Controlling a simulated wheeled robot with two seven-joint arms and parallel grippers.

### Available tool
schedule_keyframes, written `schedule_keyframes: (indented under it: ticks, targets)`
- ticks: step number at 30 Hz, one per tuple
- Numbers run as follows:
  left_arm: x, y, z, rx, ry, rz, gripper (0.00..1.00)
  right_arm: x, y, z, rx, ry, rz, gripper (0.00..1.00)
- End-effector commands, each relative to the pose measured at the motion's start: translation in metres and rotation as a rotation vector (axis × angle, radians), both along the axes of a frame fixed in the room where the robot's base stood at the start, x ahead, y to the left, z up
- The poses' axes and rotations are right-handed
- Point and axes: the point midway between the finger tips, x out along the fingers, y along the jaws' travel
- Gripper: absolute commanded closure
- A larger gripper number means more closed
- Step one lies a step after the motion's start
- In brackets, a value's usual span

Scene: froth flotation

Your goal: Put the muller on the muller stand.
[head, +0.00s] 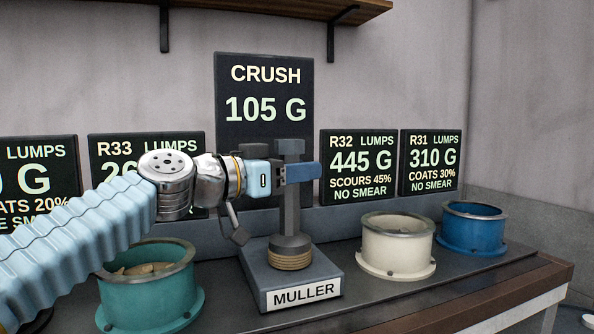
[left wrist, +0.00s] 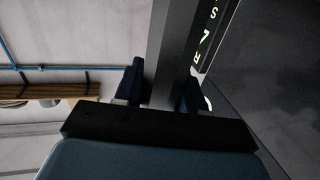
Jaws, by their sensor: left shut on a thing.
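The muller (head: 290,215) is a dark grey upright tool with a flat top, a straight shaft and a wide round foot. It stands upright over the muller stand (head: 252,272), a grey block labelled MULLER; a tan ribbed ring shows under the foot. I cannot tell whether the foot fully rests there. My left gripper (head: 298,173) is shut on the shaft, just below the top. In the left wrist view the shaft (left wrist: 174,50) passes between the two dark blue fingers (left wrist: 160,92). My right gripper is not in view.
A teal pot (head: 150,292) with tan lumps stands left of the stand, under my left arm. A cream pot (head: 397,250) and a blue pot (head: 471,231) stand to the right. Signs line the back, with a tall CRUSH sign (head: 264,130) behind the muller. The bench front right (head: 400,300) is clear.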

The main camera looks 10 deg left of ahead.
Motion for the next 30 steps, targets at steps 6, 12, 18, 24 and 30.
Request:
schedule_keyframes:
  ticks: [6, 12, 18, 24, 30]
  targets:
    - [0.000, 0.000, -0.003, 0.000, 0.000, 0.000, 0.51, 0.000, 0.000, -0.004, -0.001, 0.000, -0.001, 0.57]
    - [0.000, 0.000, -0.003, 0.000, 0.000, 0.000, 0.35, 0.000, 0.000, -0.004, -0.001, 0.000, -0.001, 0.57]
    - [0.000, 0.000, -0.001, 0.000, 0.000, 0.000, 0.35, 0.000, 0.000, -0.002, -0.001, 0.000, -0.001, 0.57]
    - [-0.016, 0.014, -0.002, -0.001, -0.002, 0.001, 0.35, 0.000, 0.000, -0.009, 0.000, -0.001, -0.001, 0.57]
    - [-0.053, 0.046, -0.002, 0.000, -0.004, 0.003, 0.35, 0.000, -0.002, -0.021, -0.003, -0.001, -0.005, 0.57]
